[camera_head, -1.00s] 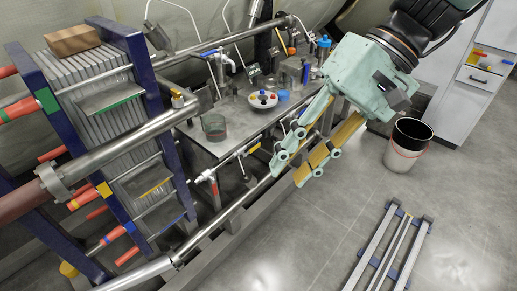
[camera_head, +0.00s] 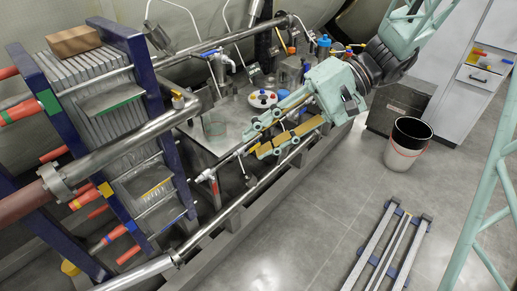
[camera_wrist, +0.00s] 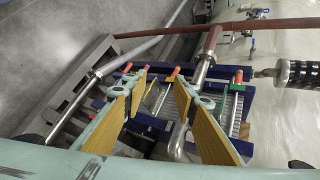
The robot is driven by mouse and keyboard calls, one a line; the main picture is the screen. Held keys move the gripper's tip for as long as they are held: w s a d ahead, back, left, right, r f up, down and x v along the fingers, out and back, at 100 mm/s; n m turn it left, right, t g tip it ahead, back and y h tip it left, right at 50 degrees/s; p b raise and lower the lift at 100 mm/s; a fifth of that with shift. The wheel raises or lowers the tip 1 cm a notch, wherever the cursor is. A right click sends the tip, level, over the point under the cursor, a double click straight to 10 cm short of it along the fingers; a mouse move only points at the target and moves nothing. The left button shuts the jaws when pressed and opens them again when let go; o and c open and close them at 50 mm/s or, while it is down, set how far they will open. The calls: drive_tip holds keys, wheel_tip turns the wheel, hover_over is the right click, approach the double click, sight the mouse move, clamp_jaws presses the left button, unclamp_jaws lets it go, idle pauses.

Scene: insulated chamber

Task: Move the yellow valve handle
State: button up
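My gripper (camera_head: 253,143) is open and empty in the head view, with its two long yellow-padded fingers reaching down-left over the front edge of the metal bench (camera_head: 205,137). In the wrist view the fingers (camera_wrist: 160,88) are spread wide with nothing between the pads. The yellow valve handle on the bench-front pipework is not clearly seen in the head view, where the fingers cover that area. A thin yellow piece (camera_wrist: 150,92) shows beyond the fingers in the wrist view; I cannot tell whether it is the handle.
A blue-framed plate stack (camera_head: 110,100) with red-tipped rods stands left. A silver pipe (camera_head: 225,218) runs along the bench front. A bucket (camera_head: 405,148) stands on open floor at right.

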drive_tip(key=w+f+m+t+y+p, duration=0.1)
drive_tip(key=w+f+m+t+y, duration=0.15)
drive_tip(key=w+f, duration=0.65)
drive_tip(key=w+f+m+t+y, duration=0.1)
drive_tip(key=w+f+t+y, duration=0.3)
drive_tip(key=w, duration=0.8)
drive_tip(key=m+t+h+p, duration=0.2)
drive_tip(key=m+t+h, duration=0.3)
drive_tip(key=t, duration=0.4)
approach(257, 147)
drive_tip(key=shift+m+g+y, duration=0.25)
drive_tip(key=shift+y, duration=0.1)
drive_tip(key=v, duration=0.5)
drive_tip(key=shift+w+d, duration=0.1)
drive_tip(key=shift+w, duration=0.1)
drive_tip(key=shift+b+x, duration=1.2)
drive_tip(key=shift+x, duration=5.65)
drive_tip(key=shift+c, duration=0.2)
clamp_jaws()
